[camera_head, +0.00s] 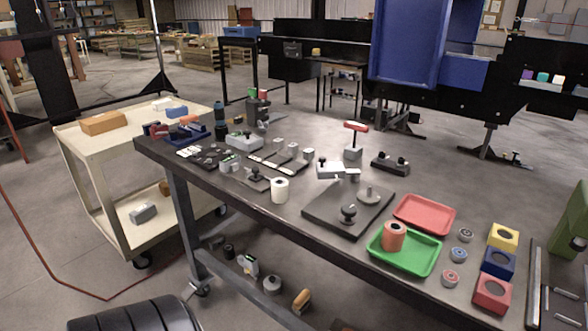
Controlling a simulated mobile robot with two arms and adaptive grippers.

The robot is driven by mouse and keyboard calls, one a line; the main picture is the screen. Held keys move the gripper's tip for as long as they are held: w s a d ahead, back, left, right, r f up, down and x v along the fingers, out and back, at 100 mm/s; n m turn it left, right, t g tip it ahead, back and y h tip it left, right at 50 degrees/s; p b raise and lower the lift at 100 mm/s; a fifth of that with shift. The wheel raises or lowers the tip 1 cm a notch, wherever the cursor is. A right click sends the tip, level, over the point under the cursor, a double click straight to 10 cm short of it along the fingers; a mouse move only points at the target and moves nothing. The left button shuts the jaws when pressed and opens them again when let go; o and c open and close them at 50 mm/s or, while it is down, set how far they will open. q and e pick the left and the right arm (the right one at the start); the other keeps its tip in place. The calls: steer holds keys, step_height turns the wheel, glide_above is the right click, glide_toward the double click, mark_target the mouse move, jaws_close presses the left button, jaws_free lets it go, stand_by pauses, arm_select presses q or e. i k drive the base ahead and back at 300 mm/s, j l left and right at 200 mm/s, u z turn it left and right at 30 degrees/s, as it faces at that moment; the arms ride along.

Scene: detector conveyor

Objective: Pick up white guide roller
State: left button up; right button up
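The white guide roller (280,190) stands upright at the front edge of the dark workbench (300,215), left of centre. It is a short white cylinder with a dark hole in its top. Nothing covers it. A similar red roller (394,236) stands on a green tray (403,263) to the right. Neither of my grippers shows in the head view, and nothing is seen touching the white roller.
A dark plate with a black knob (348,213) lies right of the white roller. A small knobbed fixture (256,177) is close on its left. A red tray (425,214) and yellow (503,237), blue and red blocks are farther right. A beige cart (100,150) stands left.

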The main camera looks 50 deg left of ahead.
mark_target(279, 186)
steer(key=u, duration=0.4)
steer(key=i+l+u, duration=0.1)
steer(key=u, duration=0.3)
steer(key=i+u, duration=0.1)
steer(key=u, duration=0.35)
